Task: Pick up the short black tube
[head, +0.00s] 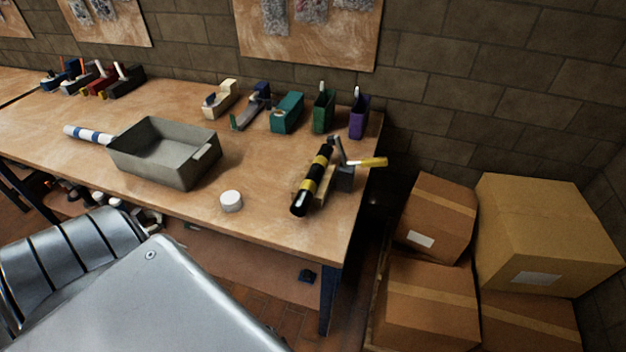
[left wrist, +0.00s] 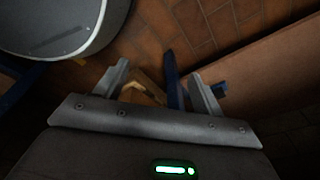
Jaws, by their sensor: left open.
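The short black tube (head: 300,201) has yellow bands and lies at a slant near the right end of the wooden workbench (head: 265,215) in the head view. A grey clamp-like tool with a yellow handle (head: 372,163) stands right beside it; I cannot tell whether they touch. My left gripper (left wrist: 158,70) shows only in the left wrist view. Its two fingers are apart with nothing held between them. It points down at the tiled floor, and the tube is not in that view. My right gripper is in neither view.
A grey tray (head: 160,173) and a white round puck (head: 231,201) are on the bench left of the tube. Several tape dispensers and holders line the back. Cardboard boxes (head: 430,300) stand right of the bench. A blue leg (left wrist: 172,80) shows in the left wrist view.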

